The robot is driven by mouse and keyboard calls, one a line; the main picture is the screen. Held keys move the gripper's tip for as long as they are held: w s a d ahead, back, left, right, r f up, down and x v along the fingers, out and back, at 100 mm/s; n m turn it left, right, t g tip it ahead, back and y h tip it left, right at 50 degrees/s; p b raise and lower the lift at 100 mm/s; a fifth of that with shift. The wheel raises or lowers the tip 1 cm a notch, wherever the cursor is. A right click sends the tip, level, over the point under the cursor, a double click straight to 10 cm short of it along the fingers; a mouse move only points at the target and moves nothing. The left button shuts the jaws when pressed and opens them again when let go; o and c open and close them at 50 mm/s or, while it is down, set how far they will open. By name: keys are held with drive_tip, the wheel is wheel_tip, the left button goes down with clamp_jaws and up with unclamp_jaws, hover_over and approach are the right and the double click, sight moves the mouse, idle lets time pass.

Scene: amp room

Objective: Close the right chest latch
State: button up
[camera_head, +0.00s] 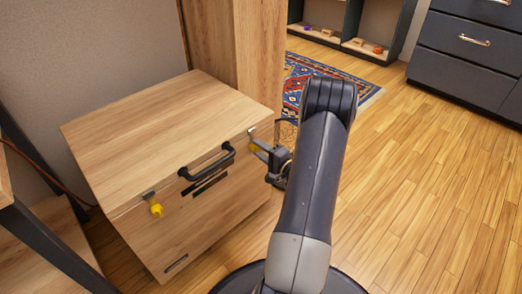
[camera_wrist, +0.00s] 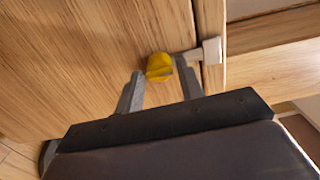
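The wooden chest (camera_head: 165,120) stands closed, with a black handle on its front. The right latch (camera_head: 254,147) has a yellow knob near the chest's upper right front corner, partly hidden by my gripper (camera_head: 262,152). In the wrist view, the right latch's yellow knob (camera_wrist: 159,67) sits at the end of a metal arm running right to a pale bracket across the lid seam. My gripper's two grey fingers (camera_wrist: 160,80) are apart, one either side of the knob; I cannot tell whether they touch it. The left latch's yellow knob (camera_head: 156,209) hangs below its bracket.
A wooden cabinet side (camera_head: 260,55) rises behind the chest. A dark metal frame (camera_head: 45,240) stands close at the left. A patterned rug (camera_head: 310,80) and dark drawers (camera_head: 470,55) are farther back. The wooden floor to the right is clear.

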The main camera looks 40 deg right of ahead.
drive_tip(key=shift+o, duration=1.2)
drive_tip(key=shift+s, duration=0.1)
drive_tip(key=s+p, duration=0.3)
drive_tip(key=s, duration=0.7)
drive_tip(key=shift+s+d, duration=0.3)
drive_tip(key=shift+d, duration=0.15)
drive_tip(key=w+b, duration=0.1)
drive_tip(key=w, duration=0.2)
drive_tip(key=w+b, duration=0.1)
drive_tip(key=w, duration=0.3)
drive_tip(key=w+b, duration=0.1)
drive_tip(key=w, duration=0.3)
drive_tip(key=shift+a, duration=0.4)
drive_tip(key=shift+s, duration=0.15)
